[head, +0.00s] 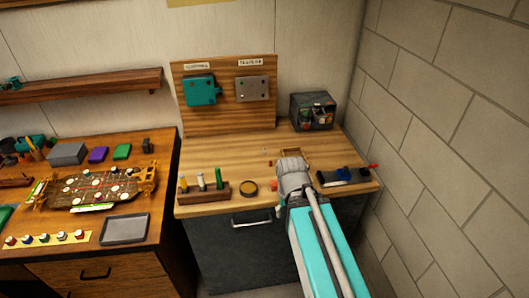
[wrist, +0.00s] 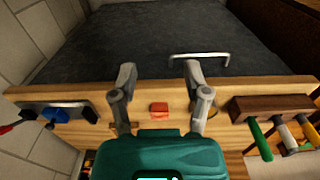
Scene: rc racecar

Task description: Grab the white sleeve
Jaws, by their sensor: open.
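A white sleeve (head: 201,182) stands upright in a dark wooden rack (head: 205,194) at the left front of the right bench, between a yellow piece (head: 183,184) and a green piece (head: 219,178). In the wrist view, the white sleeve (wrist: 286,136) shows at the right, with the green piece (wrist: 261,140) to its left. My gripper (wrist: 160,75) is open and empty above the bench's front edge, apart from the rack. In the head view, my arm hides its fingers.
A small red block (wrist: 159,110) lies on the bench between my fingers in the picture. A round brass-rimmed dish (head: 248,188) sits right of the rack. A black and blue tool (head: 343,175) lies at the right. A dark box (head: 313,110) stands at the back.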

